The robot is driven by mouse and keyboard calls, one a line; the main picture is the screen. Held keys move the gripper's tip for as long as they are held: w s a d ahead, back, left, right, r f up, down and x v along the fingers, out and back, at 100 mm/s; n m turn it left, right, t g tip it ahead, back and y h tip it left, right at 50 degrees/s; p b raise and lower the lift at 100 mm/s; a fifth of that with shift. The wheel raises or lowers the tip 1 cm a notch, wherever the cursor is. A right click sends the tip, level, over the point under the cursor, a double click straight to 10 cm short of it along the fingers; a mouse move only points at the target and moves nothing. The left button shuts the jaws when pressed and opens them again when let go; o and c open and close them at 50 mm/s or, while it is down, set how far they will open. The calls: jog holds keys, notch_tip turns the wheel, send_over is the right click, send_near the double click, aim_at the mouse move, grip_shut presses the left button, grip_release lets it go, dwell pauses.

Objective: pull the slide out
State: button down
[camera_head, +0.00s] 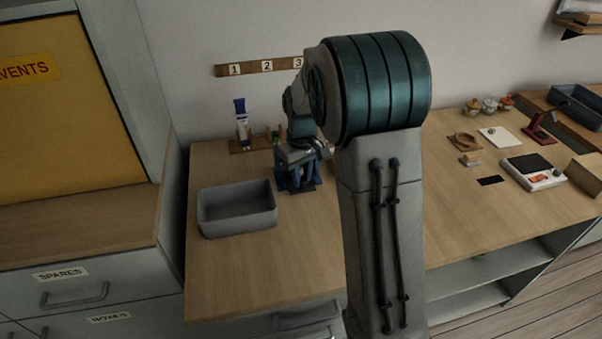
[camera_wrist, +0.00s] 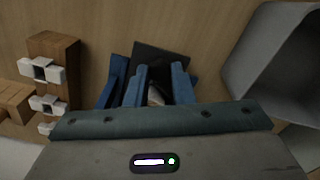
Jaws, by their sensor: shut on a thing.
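A blue fixture with a dark flat base stands on the wooden bench below my gripper (camera_head: 299,168), right of the grey bin. In the wrist view its dark plate (camera_wrist: 162,60) shows beyond my gripper (camera_wrist: 158,88), with a blue upright part (camera_wrist: 115,76) at the left. My blue fingers point down to the fixture and are shut on a small pale part (camera_wrist: 155,97), which I take to be the slide. Most of the slide is hidden by the fingers and the palm, so how far out it sits cannot be told.
A grey open bin (camera_head: 237,210) stands close to the left, with bare bench in front. A scale (camera_head: 532,172) and small items lie far right.

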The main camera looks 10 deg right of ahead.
jog(key=s+b, duration=0.1)
jog(key=s, duration=0.8)
jog(key=c, duration=1.2)
grip_release()
jog(key=shift+c, duration=0.2)
notch_tip(320, 180, up, 14)
jog(key=p, duration=0.1)
jog(key=shift+s, duration=0.1)
